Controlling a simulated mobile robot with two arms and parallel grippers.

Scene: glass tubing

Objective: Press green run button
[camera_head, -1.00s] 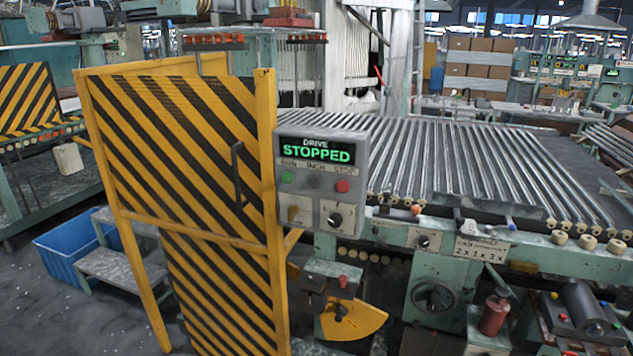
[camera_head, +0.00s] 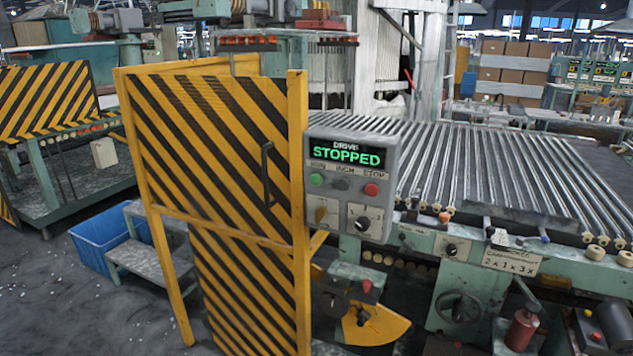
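The green run button (camera_head: 316,180) sits on the left of the button row on a grey control box (camera_head: 335,205). A dark inch button (camera_head: 341,185) is beside it, and a red stop button (camera_head: 371,190) is at the right. The display (camera_head: 346,155) above reads "DRIVE STOPPED" in green letters. Below the buttons are a tan switch (camera_head: 320,214) and a dark knob (camera_head: 362,224). Neither of my grippers is in view.
A yellow-and-black striped gate (camera_head: 215,160) with a dark handle stands directly left of the box. A roller bed of glass tubes (camera_head: 480,170) extends to the right. A blue crate (camera_head: 100,240) and grey step (camera_head: 145,262) stand on the floor at left.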

